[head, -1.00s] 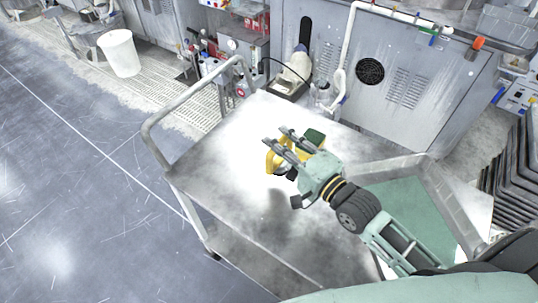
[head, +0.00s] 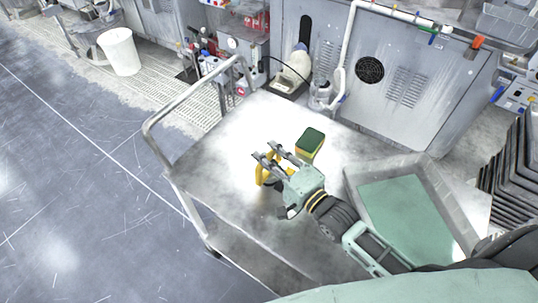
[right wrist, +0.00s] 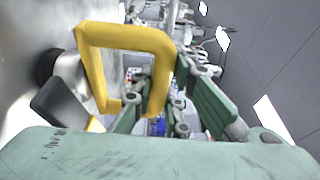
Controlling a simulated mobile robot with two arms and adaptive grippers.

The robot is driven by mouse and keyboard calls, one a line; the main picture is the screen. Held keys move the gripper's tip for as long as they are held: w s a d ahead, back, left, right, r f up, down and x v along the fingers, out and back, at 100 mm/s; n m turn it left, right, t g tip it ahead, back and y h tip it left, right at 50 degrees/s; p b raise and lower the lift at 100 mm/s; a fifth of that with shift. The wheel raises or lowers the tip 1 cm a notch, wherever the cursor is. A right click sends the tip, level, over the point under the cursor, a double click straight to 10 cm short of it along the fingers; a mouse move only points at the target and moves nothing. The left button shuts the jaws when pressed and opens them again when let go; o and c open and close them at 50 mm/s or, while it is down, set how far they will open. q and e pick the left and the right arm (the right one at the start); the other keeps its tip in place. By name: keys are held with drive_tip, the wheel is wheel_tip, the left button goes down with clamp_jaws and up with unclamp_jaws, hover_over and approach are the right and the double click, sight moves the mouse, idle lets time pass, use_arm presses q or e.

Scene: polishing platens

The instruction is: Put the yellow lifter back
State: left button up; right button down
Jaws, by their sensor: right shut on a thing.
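The yellow lifter (head: 260,174) is a yellow loop handle with dark parts; it also fills the upper left of the right wrist view (right wrist: 125,36). My right gripper (head: 265,151) is shut on its handle, over the metal cart top (head: 215,155). The fingers and palm partly hide the lifter in the head view. A black rounded part shows beside the handle in the right wrist view. I cannot tell whether the lifter touches the cart top. My left gripper is not in view.
A green and yellow sponge (head: 311,141) lies on the cart just beyond my gripper. A grey tray (head: 352,182) with a green bottom is at the right. The cart's rail (head: 190,100) runs along the left. The cart top's left half is clear.

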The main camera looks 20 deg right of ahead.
drive_tip(key=c, duration=1.7)
unclamp_jaws()
drive_tip(key=shift+f, duration=0.1)
drive_tip(key=shift+r, duration=0.25)
drive_tip(key=b+v, duration=0.1)
drive_tip(key=v, duration=1.1)
drive_tip(key=shift+f+b, duration=0.1)
drive_tip(key=shift+b, duration=0.3)
